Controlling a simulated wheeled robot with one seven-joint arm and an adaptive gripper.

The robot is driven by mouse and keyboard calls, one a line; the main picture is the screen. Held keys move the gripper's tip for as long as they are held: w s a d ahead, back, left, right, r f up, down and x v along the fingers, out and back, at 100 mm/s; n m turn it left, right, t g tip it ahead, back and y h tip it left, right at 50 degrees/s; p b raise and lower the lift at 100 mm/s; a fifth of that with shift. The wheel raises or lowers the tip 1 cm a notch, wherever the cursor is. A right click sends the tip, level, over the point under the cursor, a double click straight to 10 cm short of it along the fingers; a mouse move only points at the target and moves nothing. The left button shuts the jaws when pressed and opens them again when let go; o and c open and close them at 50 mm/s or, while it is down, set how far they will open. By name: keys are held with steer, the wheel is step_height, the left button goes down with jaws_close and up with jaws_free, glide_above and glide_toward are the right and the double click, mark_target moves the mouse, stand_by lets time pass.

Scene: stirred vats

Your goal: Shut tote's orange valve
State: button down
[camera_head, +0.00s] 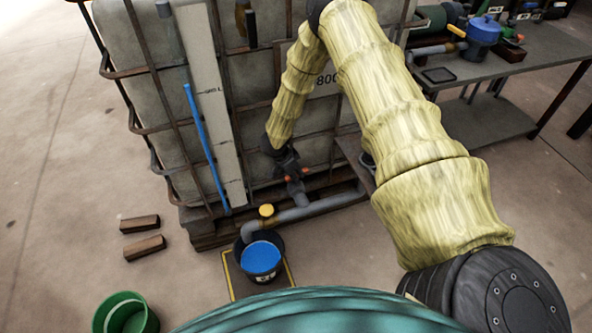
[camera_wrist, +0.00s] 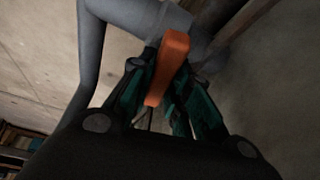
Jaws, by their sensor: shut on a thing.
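The tote (camera_head: 250,100) is a large pale tank in a rusty bar cage. Its orange valve handle (camera_wrist: 172,62) is between the dark green fingers of my gripper (camera_wrist: 164,78) in the wrist view. My gripper is shut on the handle. In the head view, my gripper (camera_head: 287,163) reaches down to the valve at the tote's lower front, and only small orange bits of the handle show beside it. A grey pipe (camera_head: 322,205) runs below the valve; it also shows behind the handle in the wrist view (camera_wrist: 140,18).
Two wooden blocks (camera_head: 140,223) and a green bucket (camera_head: 124,318) are on the floor at left. A workbench (camera_head: 500,60) with tools stands at right.

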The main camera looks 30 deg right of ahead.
steer(key=shift+m+g, duration=0.4)
steer(key=shift+m, duration=0.7)
steer(key=c, duration=1.3)
jaws_free()
steer(key=shift+c, duration=0.2)
steer(key=v, duration=1.2)
steer(key=shift+w, duration=0.1)
